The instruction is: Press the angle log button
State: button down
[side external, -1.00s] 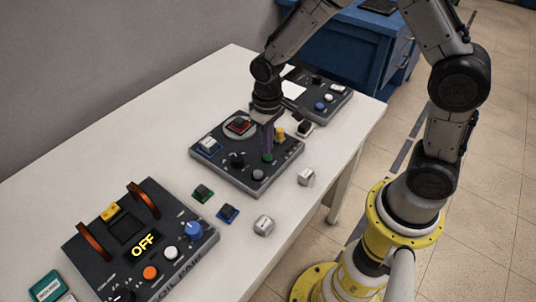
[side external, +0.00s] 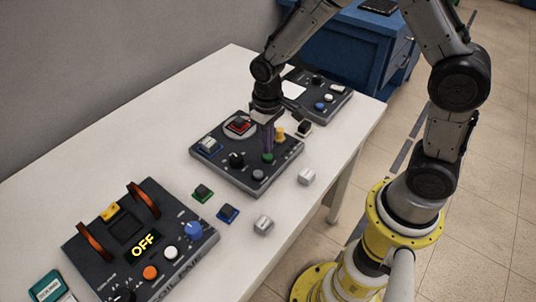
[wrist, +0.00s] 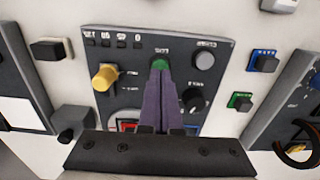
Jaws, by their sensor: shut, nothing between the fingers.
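A dark control panel (side external: 228,180) lies on the white table, with a green button (side external: 267,157) and a grey round button (side external: 258,175) near its front edge. My gripper (side external: 267,149) points down over this panel, its purple fingers shut and empty. In the wrist view the fingertips (wrist: 160,70) are at the green button (wrist: 160,62) and cover part of it. I cannot tell whether they touch it. The grey button (wrist: 204,61) is beside it. The small labels are too blurred to tell which one reads angle log.
The panel also carries a yellow knob (wrist: 105,77), a black knob (wrist: 193,100) and a red part (side external: 238,125). The coil panel (side external: 125,265) showing OFF is at the left.

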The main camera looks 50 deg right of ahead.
jog(key=shift+f, duration=0.1)
dwell(0.3)
jog(key=shift+f, duration=0.35)
jog(key=shift+f, duration=0.35)
jog(key=shift+f, duration=0.1)
dwell(0.5)
jog(key=shift+r, duration=3.2)
